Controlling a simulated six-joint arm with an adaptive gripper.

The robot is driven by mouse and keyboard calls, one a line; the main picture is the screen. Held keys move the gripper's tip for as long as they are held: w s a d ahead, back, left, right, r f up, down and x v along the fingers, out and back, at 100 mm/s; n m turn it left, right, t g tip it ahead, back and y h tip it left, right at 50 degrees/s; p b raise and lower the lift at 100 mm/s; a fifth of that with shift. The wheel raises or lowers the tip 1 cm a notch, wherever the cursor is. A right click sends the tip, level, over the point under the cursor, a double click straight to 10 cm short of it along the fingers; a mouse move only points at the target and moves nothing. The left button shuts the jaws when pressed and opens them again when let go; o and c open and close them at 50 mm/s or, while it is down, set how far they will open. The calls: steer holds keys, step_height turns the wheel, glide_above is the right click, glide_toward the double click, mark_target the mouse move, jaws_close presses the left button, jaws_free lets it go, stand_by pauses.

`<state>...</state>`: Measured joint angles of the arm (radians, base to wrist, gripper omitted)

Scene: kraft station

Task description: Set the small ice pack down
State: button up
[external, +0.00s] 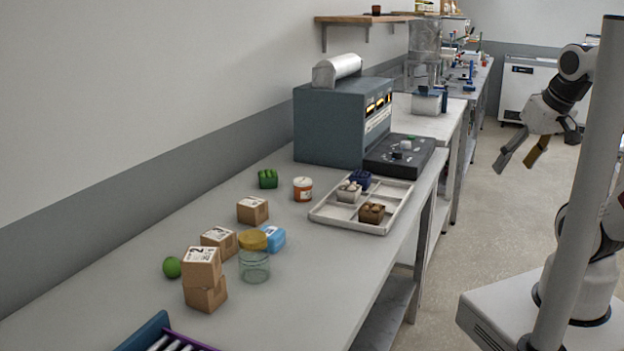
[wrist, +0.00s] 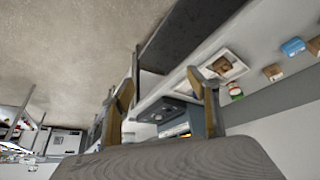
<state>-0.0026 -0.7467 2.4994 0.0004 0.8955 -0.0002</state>
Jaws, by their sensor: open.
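A small light-blue pack with a white patch (external: 274,238), which looks like the ice pack, lies on the grey bench behind the glass jar with a yellow lid (external: 254,262). The jar hides part of it, and I cannot tell whether they touch. It also seems to show as a blue block at the right of the wrist view (wrist: 293,47). My gripper (external: 520,160) is open and empty, in the air over the floor to the right of the bench, far from the pack. Its two spread fingers show in the wrist view (wrist: 163,75).
Several cardboard boxes (external: 201,268) stand around the jar, two of them stacked. A white divided tray (external: 345,221) holds small cartons. A blue-grey machine (external: 328,125) with a black plate stands behind it. A purple-edged rack (external: 178,346) is at the front. The bench's front right is clear.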

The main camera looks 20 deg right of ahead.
steer(key=w+a+n+t+y, duration=0.1)
steer(key=w+a+n+y, duration=0.15)
steer(key=w+a, duration=0.85)
steer(key=n+t+y, duration=0.2)
steer(key=n+y, duration=0.2)
glide_toward(274, 232)
steer(key=w+d+r, duration=0.3)
steer(key=d, duration=0.3)
steer(key=w+d+r, duration=0.2)
steer(key=w+d, duration=0.1)
steer(key=d, duration=0.3)
steer(key=s+a+f, duration=0.1)
steer(key=a+f, duration=0.1)
steer(key=a, duration=0.2)
steer(key=s+a+f+n+y, duration=0.1)
steer(key=a+f, duration=0.1)
steer(key=a, duration=0.3)
steer(key=s+a+f+n+y, duration=0.1)
steer(key=a+f, duration=0.1)
steer(key=a, duration=0.2)
steer(key=shift+s+a+f+n, duration=0.2)
steer(key=shift+a+f+n, duration=0.05)
steer(key=shift+f, duration=0.15)
steer(key=shift+x, duration=1.3)
steer(key=shift+f, duration=0.1)
